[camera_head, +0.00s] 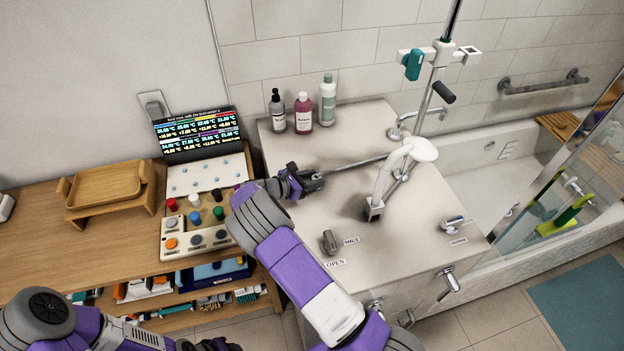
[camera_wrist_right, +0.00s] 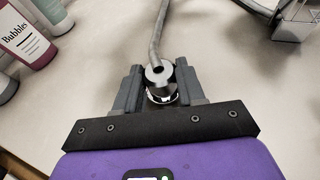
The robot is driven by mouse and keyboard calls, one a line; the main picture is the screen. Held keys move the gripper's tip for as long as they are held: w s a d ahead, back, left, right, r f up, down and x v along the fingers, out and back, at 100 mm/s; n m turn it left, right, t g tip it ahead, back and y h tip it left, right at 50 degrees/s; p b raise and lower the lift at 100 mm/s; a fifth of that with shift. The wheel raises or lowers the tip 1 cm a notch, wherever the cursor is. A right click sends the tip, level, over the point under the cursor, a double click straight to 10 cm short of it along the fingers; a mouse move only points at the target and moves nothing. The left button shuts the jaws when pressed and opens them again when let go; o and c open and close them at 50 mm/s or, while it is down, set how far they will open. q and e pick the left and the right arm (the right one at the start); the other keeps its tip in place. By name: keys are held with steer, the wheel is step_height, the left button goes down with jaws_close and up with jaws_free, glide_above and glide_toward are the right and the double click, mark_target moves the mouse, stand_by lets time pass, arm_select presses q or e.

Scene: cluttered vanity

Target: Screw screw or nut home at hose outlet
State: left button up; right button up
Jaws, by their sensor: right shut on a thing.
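My right gripper (camera_head: 312,180) is low over the counter, left of the white tap-like fixture (camera_head: 384,178). In the right wrist view the two fingers of the gripper (camera_wrist_right: 160,90) are closed on both sides of a round metal nut (camera_wrist_right: 158,72) with a hole in its end. A thin grey hose (camera_head: 352,164) runs from the gripper toward the white fixture. In the wrist view the hose (camera_wrist_right: 155,35) rises behind the nut. Whether the nut sits on a thread is hidden. My left arm is at the bottom left; its gripper is at the picture's edge and unclear.
Three bottles (camera_head: 302,113) stand at the back of the counter (camera_head: 350,130). A grey knob (camera_head: 328,242) by OPEN and SHUT labels lies in front. A wooden desk (camera_head: 40,230) with a button panel (camera_head: 195,240) is at left. A bathtub (camera_head: 480,160) is at right.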

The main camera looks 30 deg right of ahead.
steer(key=m+g+b, duration=0.3)
steer(key=shift+w+d+f, duration=0.15)
steer(key=shift+w, duration=0.15)
steer(key=shift+m+g+b, duration=0.6)
steer(key=shift+g+b, duration=0.2)
steer(key=shift+b, duration=0.2)
steer(key=shift+m+g+y+b, duration=0.4)
steer(key=shift+m+g+b, duration=0.1)
steer(key=shift+g+b, duration=0.25)
steer(key=shift+r, duration=0.2)
steer(key=o, duration=1.3)
steer(key=shift+c, duration=0.2)
steer(key=shift+o, duration=0.4)
steer(key=shift+o, duration=1.2)
